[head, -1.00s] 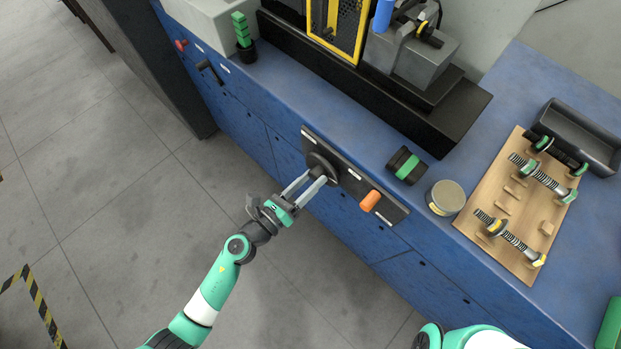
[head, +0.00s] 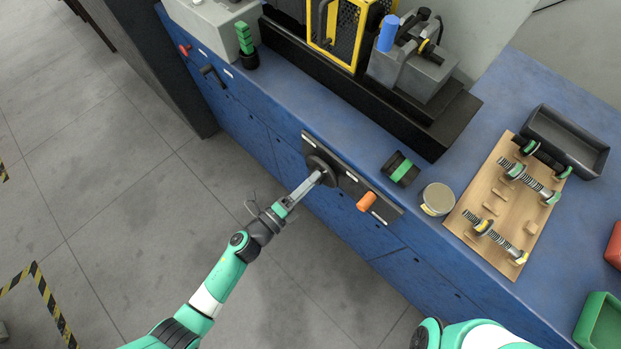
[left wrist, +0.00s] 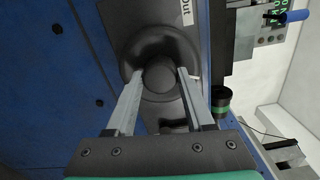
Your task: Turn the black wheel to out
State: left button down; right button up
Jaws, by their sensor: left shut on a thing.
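The black wheel (head: 318,163) sits on a dark panel (head: 385,205) on the blue bench's front. In the left wrist view the wheel (left wrist: 160,40) faces me as a round disc with a raised hub. My left gripper (head: 319,176) reaches it from the lower left. In the wrist view its two fingers (left wrist: 160,76) lie on either side of the hub, shut on it. A white "Out" label (left wrist: 186,12) shows beside the wheel's upper right. The wheel's turn angle cannot be read. My right gripper is out of view.
An orange handle (head: 366,201) sticks out from the same panel, right of the wheel. A wooden board (head: 490,245) holds spring assemblies. The floor in front is clear.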

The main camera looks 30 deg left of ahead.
pick_arm(q)
jog(key=shift+n+p, duration=3.1)
jog(key=shift+n, duration=6.2)
jog(key=shift+c, duration=1.4)
grip_release()
